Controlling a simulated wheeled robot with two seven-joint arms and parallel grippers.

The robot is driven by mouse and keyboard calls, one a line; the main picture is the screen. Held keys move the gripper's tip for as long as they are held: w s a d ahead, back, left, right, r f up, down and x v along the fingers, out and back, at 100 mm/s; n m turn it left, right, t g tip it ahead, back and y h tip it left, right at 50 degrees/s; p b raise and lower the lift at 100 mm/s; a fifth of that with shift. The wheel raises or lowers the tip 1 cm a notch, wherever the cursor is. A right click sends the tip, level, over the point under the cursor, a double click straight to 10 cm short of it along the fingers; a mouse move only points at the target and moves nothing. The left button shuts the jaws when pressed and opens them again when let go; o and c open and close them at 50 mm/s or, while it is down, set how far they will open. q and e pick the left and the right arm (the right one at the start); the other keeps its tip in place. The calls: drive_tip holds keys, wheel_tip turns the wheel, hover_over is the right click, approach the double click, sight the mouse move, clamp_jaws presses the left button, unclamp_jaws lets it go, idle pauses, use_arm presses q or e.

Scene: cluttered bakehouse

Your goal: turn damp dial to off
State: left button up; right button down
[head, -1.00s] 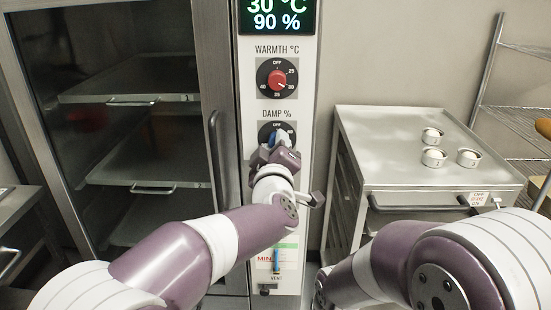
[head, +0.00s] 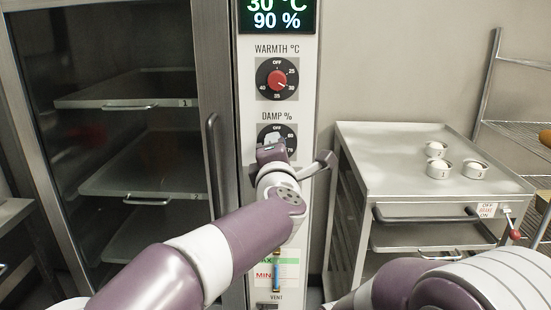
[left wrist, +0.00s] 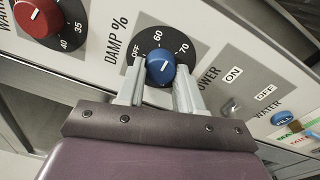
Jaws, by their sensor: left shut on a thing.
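The damp dial is a blue knob (left wrist: 161,68) with a white mark on a black face, labelled DAMP %. In the left wrist view the fingers of my left gripper (left wrist: 160,85) stand on either side of the knob, shut on it. OFF, 60 and 70 show around its face; I cannot tell exactly which the mark points to. In the head view the damp dial's black face (head: 290,131) shows beneath its label, but my left gripper (head: 273,145) hides the knob. My right gripper is out of view.
The red warmth dial (head: 277,80) sits above, and shows in the left wrist view (left wrist: 40,16). A display (head: 277,16) reads 30 °C and 90 %. A tall door handle (head: 215,165) is close left. A metal trolley (head: 375,150) with white cups stands right.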

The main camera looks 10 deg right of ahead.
use_arm(q)
drive_tip(key=shift+d+n+g+b, duration=0.1)
drive_tip(key=shift+n+g+b, duration=0.2)
drive_tip(key=shift+n+b, duration=2.8)
drive_tip(key=shift+n+g+b, duration=0.25)
drive_tip(key=shift+n+g, duration=0.05)
drive_tip(key=shift+n, duration=5.5)
drive_tip(key=shift+r, duration=0.1)
drive_tip(key=o, duration=1)
drive_tip(key=shift+o, duration=0.2)
drive_tip(key=b+v, duration=0.3)
drive_tip(key=v, duration=0.9)
drive_tip(key=shift+s, duration=0.35)
